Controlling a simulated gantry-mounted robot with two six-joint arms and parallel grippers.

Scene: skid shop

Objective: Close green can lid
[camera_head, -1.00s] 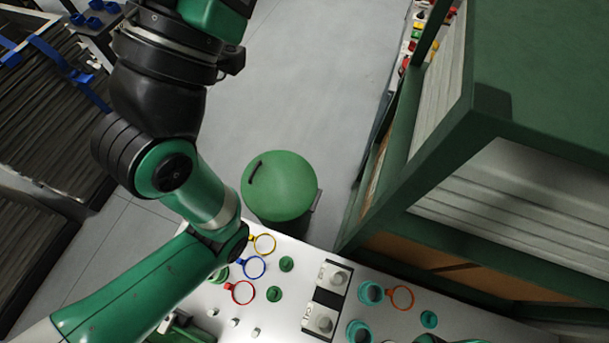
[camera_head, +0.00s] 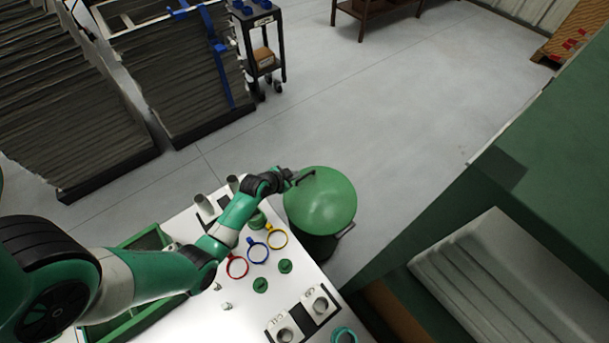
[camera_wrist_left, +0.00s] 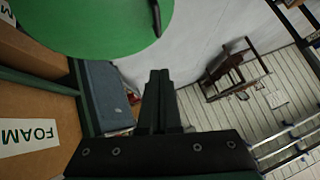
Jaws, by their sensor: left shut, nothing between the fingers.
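The green can lid (camera_head: 322,205) is a round disc with a dark handle (camera_head: 305,177) near its upper left rim. The dark can body (camera_head: 318,246) shows beneath it, with a small bracket at the right rim. I cannot tell whether the lid sits flush. My left gripper (camera_head: 291,179) is shut and empty at the lid's upper left edge, close to the handle; contact is unclear. In the left wrist view its fingers (camera_wrist_left: 159,78) are together, and the green lid (camera_wrist_left: 95,25) fills the upper left. My right gripper is not in view.
A white table (camera_head: 238,292) below the can holds red, blue and yellow rings, green caps and metal fixtures. A large green cabinet (camera_head: 535,165) stands at right. A dark cart (camera_head: 262,50) is at the back. The grey floor beyond the can is clear.

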